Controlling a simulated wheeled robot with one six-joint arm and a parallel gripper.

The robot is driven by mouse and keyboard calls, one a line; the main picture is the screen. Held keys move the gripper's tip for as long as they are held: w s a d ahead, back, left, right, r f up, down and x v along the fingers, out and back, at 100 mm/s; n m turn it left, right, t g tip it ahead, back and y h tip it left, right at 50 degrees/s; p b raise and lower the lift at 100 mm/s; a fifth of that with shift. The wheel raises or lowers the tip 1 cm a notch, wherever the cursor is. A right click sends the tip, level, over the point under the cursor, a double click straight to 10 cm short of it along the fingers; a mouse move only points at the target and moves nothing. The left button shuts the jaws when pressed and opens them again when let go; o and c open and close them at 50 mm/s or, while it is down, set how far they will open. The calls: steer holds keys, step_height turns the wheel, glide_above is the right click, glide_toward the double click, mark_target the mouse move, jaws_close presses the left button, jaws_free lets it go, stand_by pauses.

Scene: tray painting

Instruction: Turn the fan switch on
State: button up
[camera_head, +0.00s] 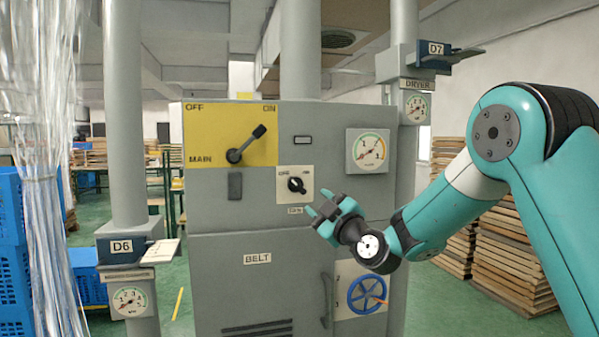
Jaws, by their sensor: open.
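The fan switch (297,185) is a black rotary knob on a small pale plate on the grey cabinet's front. The plate has small labels at its upper left and upper right, and a small label below it. The knob's pointer looks tilted, but I cannot read its position for certain. My gripper (318,204) is open and empty, just right of and below the knob. Its teal fingertips point up and left toward the plate. I cannot tell whether they touch the cabinet. The knob is not hidden.
A yellow MAIN panel (209,134) with a black lever (246,145) tilted toward ON is up and left. A gauge (368,151) sits right of the switch. A blue handwheel (366,294) is below my arm. Pipes flank the cabinet (215,215); clear plastic strips (38,150) hang at left.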

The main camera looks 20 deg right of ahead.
mark_target(299, 187)
steer(key=p+x, duration=0.5)
steer(key=x, duration=0.4)
steer(key=shift+w+a+p, duration=0.1)
steer(key=shift+w+p, duration=0.15)
steer(key=shift+p, duration=0.1)
jaws_close()
